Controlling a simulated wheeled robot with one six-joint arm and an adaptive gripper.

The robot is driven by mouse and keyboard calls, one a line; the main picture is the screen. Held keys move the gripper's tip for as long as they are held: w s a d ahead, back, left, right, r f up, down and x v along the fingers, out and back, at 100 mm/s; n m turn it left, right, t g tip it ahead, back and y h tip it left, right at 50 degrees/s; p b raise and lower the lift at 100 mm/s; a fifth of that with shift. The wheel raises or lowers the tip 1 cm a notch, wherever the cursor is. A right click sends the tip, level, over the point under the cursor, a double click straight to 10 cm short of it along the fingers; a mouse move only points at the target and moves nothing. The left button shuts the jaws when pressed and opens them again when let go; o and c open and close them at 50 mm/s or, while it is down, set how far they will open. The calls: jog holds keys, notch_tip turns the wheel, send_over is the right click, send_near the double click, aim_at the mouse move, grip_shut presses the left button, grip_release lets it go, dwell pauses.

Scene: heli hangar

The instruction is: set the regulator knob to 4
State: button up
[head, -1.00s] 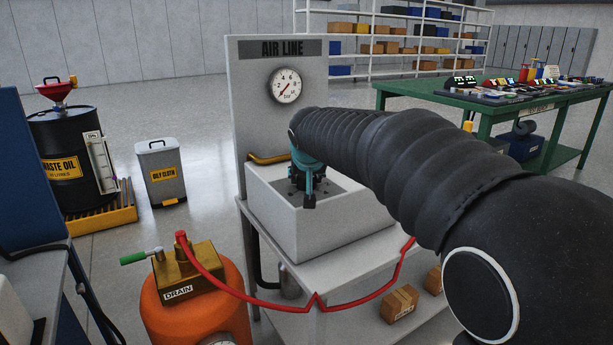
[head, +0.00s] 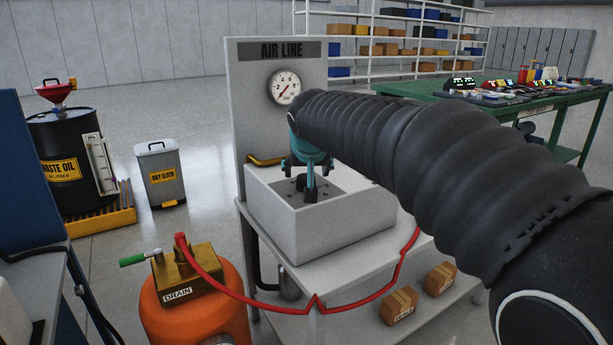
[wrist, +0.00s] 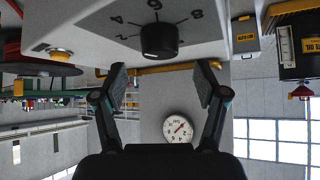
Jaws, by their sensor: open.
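The regulator knob (wrist: 160,40) is black and round, on the light grey regulator box (head: 318,225). In the wrist view it sits amid dark printed numbers and tick marks; I cannot tell clearly where it points. My gripper (head: 309,190) is over the box's top. In the wrist view its two fingers (wrist: 162,80) are wide apart and empty, short of the knob.
The grey AIR LINE panel (head: 245,120) stands behind the box. A yellow pipe (head: 265,160) runs beside it. An orange tank (head: 195,300) with a red hose (head: 250,298) stands in front. A green table (head: 550,115) is at the right.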

jog(key=v, duration=0.6)
jog(key=shift+s+r, duration=0.2)
jog(key=shift+s, duration=0.05)
jog(key=s+f+n+g, duration=0.2)
jog(key=s+f, duration=0.1)
jog(key=f, duration=0.4)
jog(key=s+d+f+m, duration=0.1)
jog(key=s+d+f, duration=0.2)
jog(key=s+d, duration=0.3)
jog(key=s+d+f+m+g+p, duration=0.1)
jog(key=s+d+f, duration=0.3)
jog(key=s, duration=0.7)
jog(key=s+d+f+m+h+p, duration=0.1)
jog(key=s+d+f, duration=0.2)
jog(key=s+d, duration=0.5)
jog(key=shift+s+d+f, duration=0.2)
jog(key=shift+s+f, duration=0.05)
jog(key=shift+s, duration=0.4)
